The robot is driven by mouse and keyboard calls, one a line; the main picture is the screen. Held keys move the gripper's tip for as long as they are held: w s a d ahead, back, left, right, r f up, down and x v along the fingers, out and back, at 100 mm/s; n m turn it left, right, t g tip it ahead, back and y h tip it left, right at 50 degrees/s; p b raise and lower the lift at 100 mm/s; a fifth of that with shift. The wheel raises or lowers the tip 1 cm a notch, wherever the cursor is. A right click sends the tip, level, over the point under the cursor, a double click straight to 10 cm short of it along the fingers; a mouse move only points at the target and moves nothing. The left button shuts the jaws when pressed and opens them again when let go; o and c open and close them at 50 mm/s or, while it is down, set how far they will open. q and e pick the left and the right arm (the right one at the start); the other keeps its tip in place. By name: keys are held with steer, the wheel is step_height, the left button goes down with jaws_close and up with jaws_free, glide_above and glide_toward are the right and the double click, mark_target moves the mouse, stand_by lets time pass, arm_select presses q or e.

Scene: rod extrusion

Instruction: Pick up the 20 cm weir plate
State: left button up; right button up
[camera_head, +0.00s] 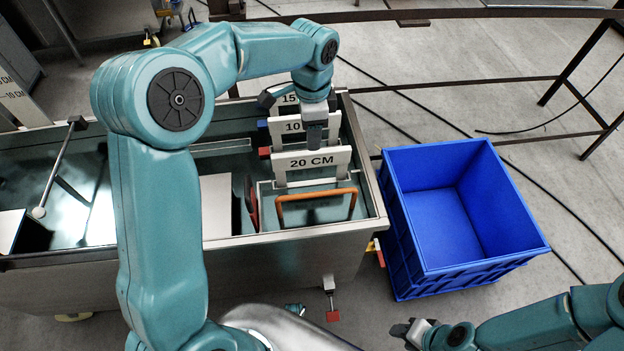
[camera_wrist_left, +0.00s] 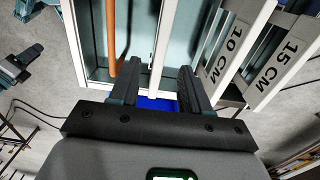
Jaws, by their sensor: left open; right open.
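The white weir plate marked 20 CM (camera_head: 310,164) stands upright in the right end of the metal tank, in front of the 10 CM and 15 CM plates. My right gripper (camera_head: 402,330) is open and empty at the lower right, away from the tank.
The 10 CM plate (camera_head: 293,126) and 15 CM plate (camera_head: 289,100) stand close behind. An orange handle (camera_head: 316,195) rises just in front of the 20 CM plate. The tank rim (camera_head: 372,165) borders them. An empty blue crate (camera_head: 445,225) stands on the floor to the right.

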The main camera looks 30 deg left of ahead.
mark_target(312, 158)
arm_select(q)
step_height(312, 158, down, 4)
steer(key=shift+s+f, duration=0.15)
steer(key=f, duration=0.2)
steer(key=f+b, duration=0.1)
steer(key=f, duration=0.2)
steer(key=shift+w+a+f, duration=0.1)
steer(key=shift+w+f, duration=0.1)
steer(key=shift+f, duration=0.05)
jaws_close()
